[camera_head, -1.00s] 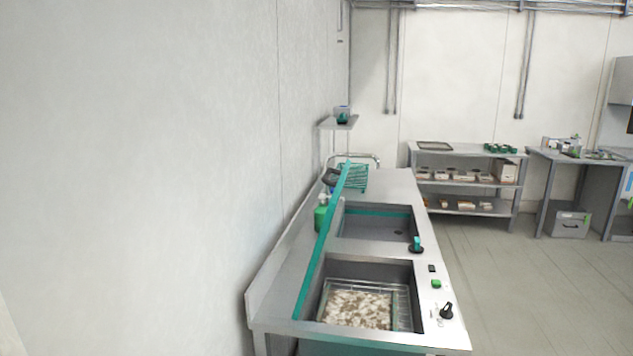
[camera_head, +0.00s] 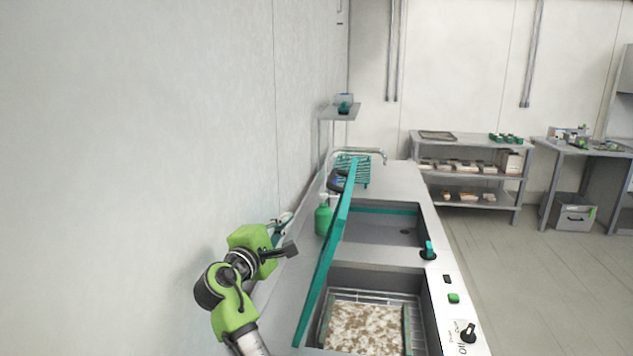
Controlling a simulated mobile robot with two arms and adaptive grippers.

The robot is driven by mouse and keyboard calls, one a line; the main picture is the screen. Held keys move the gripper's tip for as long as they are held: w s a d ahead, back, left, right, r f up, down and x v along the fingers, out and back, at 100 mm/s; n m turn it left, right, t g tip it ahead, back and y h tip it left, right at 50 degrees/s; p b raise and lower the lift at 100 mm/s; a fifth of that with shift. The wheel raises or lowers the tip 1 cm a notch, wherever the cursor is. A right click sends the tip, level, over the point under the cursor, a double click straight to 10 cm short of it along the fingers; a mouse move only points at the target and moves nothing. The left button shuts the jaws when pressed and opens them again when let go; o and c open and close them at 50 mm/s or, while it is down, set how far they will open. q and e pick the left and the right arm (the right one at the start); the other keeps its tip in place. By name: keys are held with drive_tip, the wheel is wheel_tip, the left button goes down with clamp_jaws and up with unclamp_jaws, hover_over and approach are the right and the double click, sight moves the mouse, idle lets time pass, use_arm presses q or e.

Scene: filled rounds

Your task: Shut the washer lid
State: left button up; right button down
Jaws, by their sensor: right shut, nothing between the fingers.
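The washer lid (camera_head: 326,262) stands raised at the left side of the washer, seen nearly edge-on as a long teal strip. The washer basin (camera_head: 424,318) is open below it, with a wire basket of brown and white pieces inside.
A second basin (camera_head: 385,228) lies behind the washer, with a green bottle (camera_head: 323,219) and a teal rack (camera_head: 362,172) near it. A control panel (camera_head: 458,299) with a black knob is at the right. The wall (camera_head: 140,150) is close on the left. Open floor lies to the right.

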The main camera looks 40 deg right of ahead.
use_arm(q)
wheel_tip(320, 180, up, 7)
drive_tip(key=p, duration=0.7)
drive_tip(key=shift+s, duration=0.2)
use_arm(e)
drive_tip(key=d+r, duration=0.5)
drive_tip(key=d, duration=0.6)
drive_tip(key=shift+w+d+r+h, duration=0.35)
drive_tip(key=shift+w+r+h, duration=0.05)
use_arm(q)
drive_tip(key=shift+s+f, duration=0.1)
